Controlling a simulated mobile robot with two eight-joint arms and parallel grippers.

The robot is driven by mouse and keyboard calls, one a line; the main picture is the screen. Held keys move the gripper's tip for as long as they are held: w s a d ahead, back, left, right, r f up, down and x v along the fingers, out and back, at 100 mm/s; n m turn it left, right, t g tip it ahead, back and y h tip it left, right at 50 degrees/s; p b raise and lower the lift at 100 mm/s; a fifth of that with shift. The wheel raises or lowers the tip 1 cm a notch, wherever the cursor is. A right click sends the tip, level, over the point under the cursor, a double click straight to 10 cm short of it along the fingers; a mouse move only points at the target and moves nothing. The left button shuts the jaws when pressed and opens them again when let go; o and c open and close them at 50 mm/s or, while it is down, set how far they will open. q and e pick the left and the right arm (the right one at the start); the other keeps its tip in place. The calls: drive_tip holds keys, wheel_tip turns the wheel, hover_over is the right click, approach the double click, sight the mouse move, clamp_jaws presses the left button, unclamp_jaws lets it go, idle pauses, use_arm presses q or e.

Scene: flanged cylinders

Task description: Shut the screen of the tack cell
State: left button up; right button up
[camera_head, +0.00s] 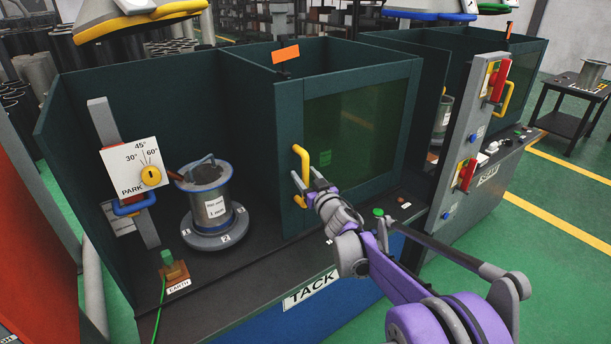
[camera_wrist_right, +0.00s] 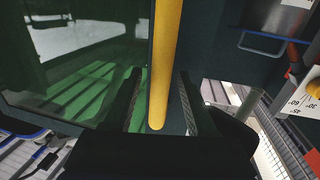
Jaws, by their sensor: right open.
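The screen (camera_head: 350,122) of the tack cell is a dark teal frame with a tinted green window. It stands across the right part of the cell front, and the left part is open. Its upright yellow handle (camera_head: 300,166) is on the left edge. My right gripper (camera_head: 309,180) is at the lower part of the handle. In the right wrist view the yellow handle (camera_wrist_right: 166,60) runs between the two open fingers (camera_wrist_right: 160,100), with a gap visible on each side. My left gripper is not in view.
In the open part a flanged cylinder (camera_head: 209,192) stands on a round turntable (camera_head: 215,236). A dial plate (camera_head: 133,168) is on a post at left, and a green-topped earth clamp (camera_head: 173,268) sits at the front. A switch post (camera_head: 470,145) stands to the right.

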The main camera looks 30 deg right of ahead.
clamp_jaws()
idle(1.4)
